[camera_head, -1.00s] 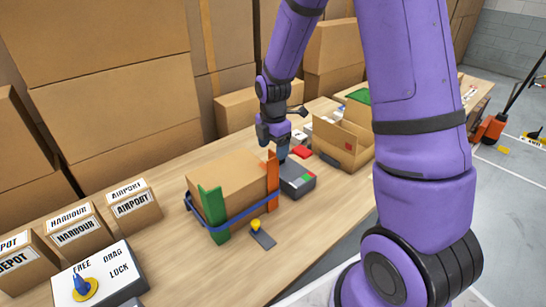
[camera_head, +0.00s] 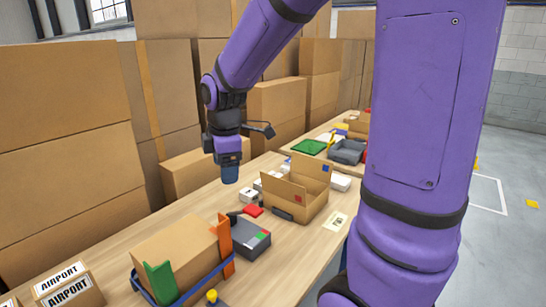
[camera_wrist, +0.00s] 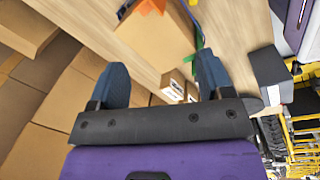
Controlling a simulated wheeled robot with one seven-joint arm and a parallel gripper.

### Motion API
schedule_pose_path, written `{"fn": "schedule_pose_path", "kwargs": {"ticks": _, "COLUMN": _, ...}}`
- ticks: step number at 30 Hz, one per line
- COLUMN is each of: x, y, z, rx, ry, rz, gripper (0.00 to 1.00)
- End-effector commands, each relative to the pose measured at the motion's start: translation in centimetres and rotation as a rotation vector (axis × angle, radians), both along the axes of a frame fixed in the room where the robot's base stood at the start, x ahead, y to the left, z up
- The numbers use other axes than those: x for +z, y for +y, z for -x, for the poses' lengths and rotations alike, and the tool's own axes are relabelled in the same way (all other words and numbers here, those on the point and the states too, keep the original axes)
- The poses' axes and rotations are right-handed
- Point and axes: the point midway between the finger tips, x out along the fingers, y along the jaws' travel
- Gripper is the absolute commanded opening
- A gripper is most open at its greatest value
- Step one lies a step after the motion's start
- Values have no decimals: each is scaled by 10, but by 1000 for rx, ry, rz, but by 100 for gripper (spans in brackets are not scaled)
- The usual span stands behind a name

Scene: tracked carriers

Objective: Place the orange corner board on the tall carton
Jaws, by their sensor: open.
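The orange corner board (camera_head: 225,240) stands upright against the right corner of a closed brown carton (camera_head: 172,248) on the table. Its top rises above the carton, and part of it shows at the top of the wrist view (camera_wrist: 150,6). A green corner board (camera_head: 161,282) stands at the carton's near corner. A blue strap (camera_head: 203,283) runs around the carton; whether it presses on the orange board is unclear. My gripper (camera_head: 230,174) is in the air above and behind the carton, apart from the board. In the wrist view its blue fingers (camera_wrist: 160,82) are spread, with nothing between them.
A yellow-knobbed piece (camera_head: 212,296) lies in front. AIRPORT boxes (camera_head: 68,287) are at the left. Large stacked cartons (camera_head: 60,120) line the back.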

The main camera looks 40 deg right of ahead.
Motion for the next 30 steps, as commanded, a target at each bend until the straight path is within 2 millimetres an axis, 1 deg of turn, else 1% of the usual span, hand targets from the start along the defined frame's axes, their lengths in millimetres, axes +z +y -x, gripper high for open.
{"fn": "schedule_pose_path", "kwargs": {"ticks": 1, "x": 13, "y": 2, "z": 11, "rx": -62, "ry": -25, "rz": -8, "gripper": 73}}
{"fn": "schedule_pose_path", "kwargs": {"ticks": 6, "x": 43, "y": 6, "z": 46, "rx": -293, "ry": -91, "rz": -49, "gripper": 73}}
{"fn": "schedule_pose_path", "kwargs": {"ticks": 12, "x": 71, "y": 11, "z": 90, "rx": -561, "ry": -164, "rz": -120, "gripper": 73}}
{"fn": "schedule_pose_path", "kwargs": {"ticks": 15, "x": 81, "y": 13, "z": 112, "rx": -694, "ry": -199, "rz": -166, "gripper": 73}}
{"fn": "schedule_pose_path", "kwargs": {"ticks": 21, "x": 95, "y": 16, "z": 156, "rx": -949, "ry": -256, "rz": -269, "gripper": 73}}
{"fn": "schedule_pose_path", "kwargs": {"ticks": 24, "x": 98, "y": 16, "z": 174, "rx": -1053, "ry": -274, "rz": -317, "gripper": 73}}
{"fn": "schedule_pose_path", "kwargs": {"ticks": 27, "x": 100, "y": 17, "z": 186, "rx": -1129, "ry": -286, "rz": -355, "gripper": 73}}
{"fn": "schedule_pose_path", "kwargs": {"ticks": 30, "x": 100, "y": 17, "z": 193, "rx": -1175, "ry": -290, "rz": -377, "gripper": 73}}
